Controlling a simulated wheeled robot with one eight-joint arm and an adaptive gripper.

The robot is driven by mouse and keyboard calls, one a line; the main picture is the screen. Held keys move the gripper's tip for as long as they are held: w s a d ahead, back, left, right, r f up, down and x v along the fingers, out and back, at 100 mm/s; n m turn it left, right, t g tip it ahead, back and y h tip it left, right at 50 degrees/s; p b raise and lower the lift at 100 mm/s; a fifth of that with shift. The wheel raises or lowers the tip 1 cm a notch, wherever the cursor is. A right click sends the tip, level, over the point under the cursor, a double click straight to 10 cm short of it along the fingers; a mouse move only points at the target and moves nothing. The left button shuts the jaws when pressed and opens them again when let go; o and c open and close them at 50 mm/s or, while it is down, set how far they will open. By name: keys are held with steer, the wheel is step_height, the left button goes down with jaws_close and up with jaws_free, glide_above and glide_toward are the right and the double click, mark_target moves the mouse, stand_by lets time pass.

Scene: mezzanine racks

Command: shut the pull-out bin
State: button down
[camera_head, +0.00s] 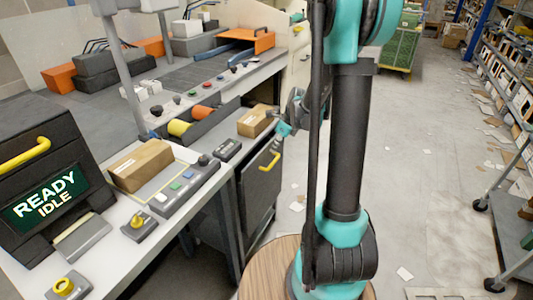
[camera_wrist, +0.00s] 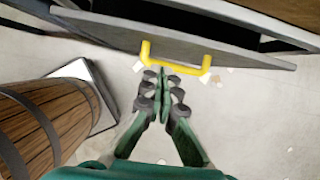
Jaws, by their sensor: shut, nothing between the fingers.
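The pull-out bin has a dark grey front (camera_head: 258,188) with a yellow handle (camera_head: 269,160), below the bench end. In the wrist view its front panel (camera_wrist: 120,34) runs across the top, with the yellow handle (camera_wrist: 176,59) at its middle. A dark gap shows behind the panel, so the bin stands partly out. My gripper (camera_wrist: 164,73) is shut and empty, its tips at the handle, between its two ends in the picture. I cannot tell whether they touch it.
The bench (camera_head: 115,250) on the left carries a cardboard box (camera_head: 140,165), a button panel and a READY screen (camera_head: 45,198). A wooden barrel (camera_wrist: 45,120) stands left in the wrist view. A shelf cart (camera_head: 515,200) is at right. Paper scraps lie on the otherwise open floor.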

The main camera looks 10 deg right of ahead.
steer(key=x, duration=0.9)
steer(key=shift+w+a, duration=0.75)
steer(key=shift+a, duration=0.2)
steer(key=shift+w+a, duration=0.7)
steer(key=shift+a, duration=0.2)
steer(key=shift+r, duration=0.1)
